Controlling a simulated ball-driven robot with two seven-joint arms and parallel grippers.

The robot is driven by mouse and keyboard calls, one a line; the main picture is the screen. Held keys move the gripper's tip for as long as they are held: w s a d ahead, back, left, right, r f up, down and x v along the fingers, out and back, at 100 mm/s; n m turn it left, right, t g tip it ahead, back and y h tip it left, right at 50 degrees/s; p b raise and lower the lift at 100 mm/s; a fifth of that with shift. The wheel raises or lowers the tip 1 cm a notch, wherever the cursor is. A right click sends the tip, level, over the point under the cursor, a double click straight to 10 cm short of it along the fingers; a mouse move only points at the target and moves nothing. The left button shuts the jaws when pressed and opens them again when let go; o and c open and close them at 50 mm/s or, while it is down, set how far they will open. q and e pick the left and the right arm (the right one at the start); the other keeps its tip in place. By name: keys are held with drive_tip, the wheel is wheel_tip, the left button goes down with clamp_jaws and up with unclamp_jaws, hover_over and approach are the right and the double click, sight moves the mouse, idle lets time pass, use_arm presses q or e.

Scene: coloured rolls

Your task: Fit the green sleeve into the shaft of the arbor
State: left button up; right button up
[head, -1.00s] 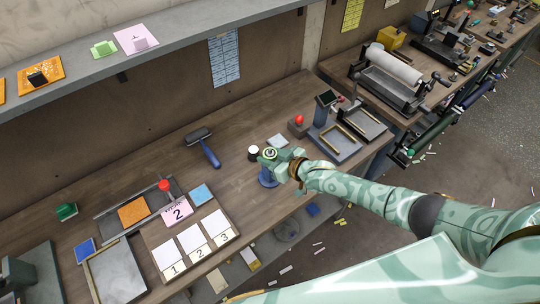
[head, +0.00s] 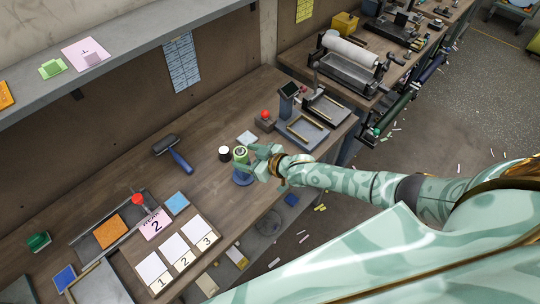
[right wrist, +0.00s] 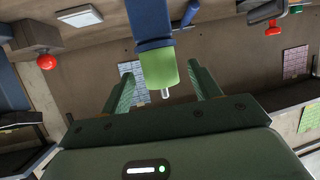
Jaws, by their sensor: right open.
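The green sleeve (head: 240,153) stands upright around the shaft of the blue arbor (head: 243,179) on the bench. In the right wrist view, which looks upside down, the green sleeve (right wrist: 159,68) meets the blue collar of the arbor (right wrist: 150,20), and the pale shaft tip (right wrist: 166,93) sticks out past its free end. My right gripper (head: 257,163) is just right of the sleeve. Its two fingers also show in the right wrist view (right wrist: 162,84), spread apart on either side of the sleeve with gaps, holding nothing. My left gripper is not in view.
A small dark-topped white cylinder (head: 224,154) stands close left of the arbor. A red ball on a block (head: 265,115) and a grey tray (head: 302,132) are behind right. A blue-handled roller (head: 180,159) and numbered cards (head: 174,250) lie left.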

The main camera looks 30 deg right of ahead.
drive_tip(key=p+v, duration=0.2)
drive_tip(key=v, duration=1.1)
drive_tip(key=shift+s, duration=0.2)
